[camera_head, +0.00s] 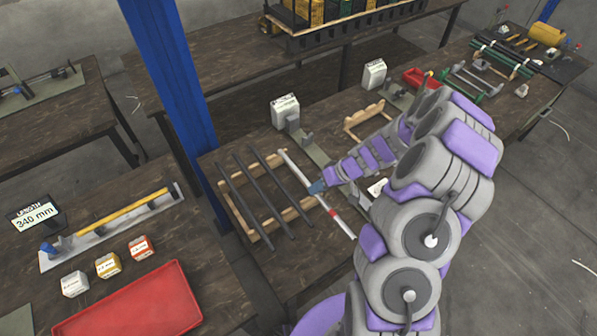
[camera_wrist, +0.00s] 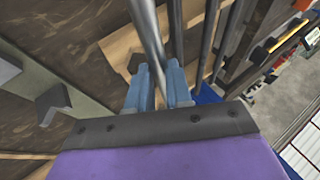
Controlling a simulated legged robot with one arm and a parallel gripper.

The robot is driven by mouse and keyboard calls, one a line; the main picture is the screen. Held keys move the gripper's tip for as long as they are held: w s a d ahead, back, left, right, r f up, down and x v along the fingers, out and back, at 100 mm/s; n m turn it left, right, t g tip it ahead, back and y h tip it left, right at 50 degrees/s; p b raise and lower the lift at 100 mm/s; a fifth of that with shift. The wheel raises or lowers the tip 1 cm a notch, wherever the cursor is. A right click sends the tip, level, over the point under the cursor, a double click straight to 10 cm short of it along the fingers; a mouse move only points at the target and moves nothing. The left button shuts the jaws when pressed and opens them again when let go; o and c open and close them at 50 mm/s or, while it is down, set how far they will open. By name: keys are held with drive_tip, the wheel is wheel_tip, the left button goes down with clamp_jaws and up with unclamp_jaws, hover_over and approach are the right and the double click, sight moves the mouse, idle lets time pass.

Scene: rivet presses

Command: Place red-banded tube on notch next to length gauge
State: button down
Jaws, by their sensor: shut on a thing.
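My gripper (camera_head: 317,187) is shut on the red-banded tube (camera_head: 298,169), a light grey tube with a red band near its lower end. It slants beside the dark rods, and I cannot tell whether it touches the wooden rack. In the wrist view the blue fingers of my gripper (camera_wrist: 159,88) close around the grey tube (camera_wrist: 149,32); its red band does not show there. The length gauge (camera_head: 60,258) lies on the left table, with a yellow bar along it and a display (camera_head: 36,216) reading 340 mm. I cannot make out the notch clearly.
A wooden rack (camera_head: 237,215) holds several dark rods (camera_head: 262,185) left of my gripper. A blue post (camera_head: 170,70) stands between the rack and the gauge table. A red tray (camera_head: 130,305) and small labelled boxes (camera_head: 107,265) lie in front of the gauge.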

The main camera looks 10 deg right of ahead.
drive_tip(key=w+a+f, duration=0.1)
drive_tip(key=w, duration=0.2)
drive_tip(key=w+a+f+b, duration=0.1)
drive_tip(key=w+f, duration=0.1)
drive_tip(key=w, duration=0.2)
drive_tip(key=w+a+f+b, duration=0.1)
drive_tip(key=w, duration=0.3)
drive_tip(key=shift+w+a+f, duration=0.25)
drive_tip(key=shift+f, duration=0.1)
drive_tip(key=shift+r, duration=0.1)
drive_tip(key=c, duration=1)
unclamp_jaws()
drive_tip(key=shift+c, duration=0.2)
